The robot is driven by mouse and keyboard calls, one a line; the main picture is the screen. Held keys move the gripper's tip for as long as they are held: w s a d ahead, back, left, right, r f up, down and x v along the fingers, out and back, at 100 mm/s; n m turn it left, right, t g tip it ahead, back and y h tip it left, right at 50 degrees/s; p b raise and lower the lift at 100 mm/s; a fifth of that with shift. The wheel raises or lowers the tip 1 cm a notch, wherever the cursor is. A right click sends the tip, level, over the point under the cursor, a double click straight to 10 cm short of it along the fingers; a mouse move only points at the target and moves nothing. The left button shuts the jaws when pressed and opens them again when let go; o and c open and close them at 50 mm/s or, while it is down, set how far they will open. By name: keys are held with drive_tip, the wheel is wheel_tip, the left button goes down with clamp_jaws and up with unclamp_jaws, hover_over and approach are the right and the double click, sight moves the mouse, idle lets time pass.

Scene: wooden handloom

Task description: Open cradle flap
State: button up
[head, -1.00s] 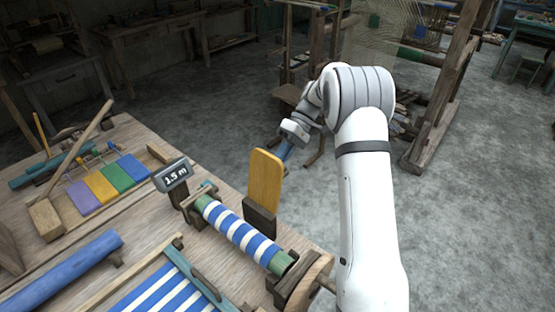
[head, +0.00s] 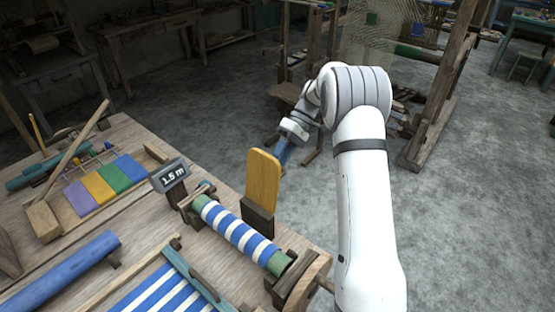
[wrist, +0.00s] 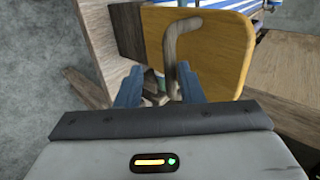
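The cradle flap is an upright yellow wooden board (head: 263,180) standing in a dark wooden block (head: 257,217) behind the striped cloth roll (head: 238,232). In the wrist view the yellow board (wrist: 225,50) fills the upper right, with a grey-brown hooked handle (wrist: 172,45) on the face toward me. My gripper (wrist: 160,88) has its two blue fingers apart, with the handle's lower part showing between them, closer to the right finger. Whether they touch is unclear. In the head view my gripper (head: 282,156) is just behind the board, partly hidden by it.
A display reading 1.5 m (head: 170,175) stands left of the flap on the wooden loom table (head: 140,222). Coloured blocks (head: 105,185) and a blue roller (head: 60,272) lie further left. Open floor lies behind the table.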

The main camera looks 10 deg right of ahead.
drive_tip(key=p+v, duration=0.4)
drive_tip(key=v, duration=0.3)
drive_tip(key=shift+d, duration=0.1)
